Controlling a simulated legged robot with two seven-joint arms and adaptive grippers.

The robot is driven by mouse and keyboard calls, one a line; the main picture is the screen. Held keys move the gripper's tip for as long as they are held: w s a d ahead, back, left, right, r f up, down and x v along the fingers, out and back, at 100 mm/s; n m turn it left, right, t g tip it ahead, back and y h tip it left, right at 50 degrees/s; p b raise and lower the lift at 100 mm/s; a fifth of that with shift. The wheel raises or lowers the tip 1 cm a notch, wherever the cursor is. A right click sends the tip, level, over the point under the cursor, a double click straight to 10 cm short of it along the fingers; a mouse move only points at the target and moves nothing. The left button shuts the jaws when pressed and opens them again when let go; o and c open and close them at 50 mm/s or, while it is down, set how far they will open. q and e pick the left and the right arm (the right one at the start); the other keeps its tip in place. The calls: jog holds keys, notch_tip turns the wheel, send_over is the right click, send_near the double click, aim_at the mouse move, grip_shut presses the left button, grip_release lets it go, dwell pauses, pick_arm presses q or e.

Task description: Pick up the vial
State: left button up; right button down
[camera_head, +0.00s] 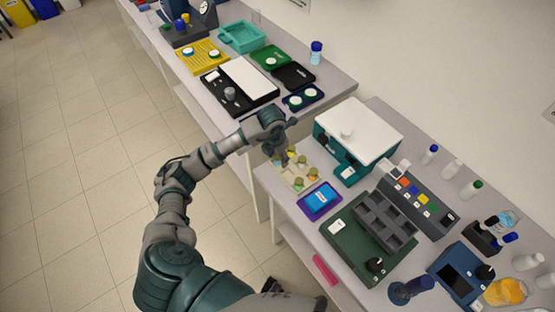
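Several small vials with olive-yellow caps, one of them a vial at the front right (313,173), stand in a pale beige rack (292,184) at the left end of the nearer bench. My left gripper (283,160) points down over the back left part of the rack, very near the vials there. It partly hides them. The view is too small to tell whether its fingers are open or closed, or whether they touch a vial.
A teal box with a white lid (358,128) stands right of the rack. A blue-purple tray (320,200) lies in front of it. A green board with a grey compartment block (384,221) is further right. A black-and-white device (240,84) sits on the farther bench.

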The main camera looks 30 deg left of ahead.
pick_arm(q)
jog(key=c, duration=0.7)
jog(key=shift+a, duration=0.1)
jog(key=shift+a, duration=0.15)
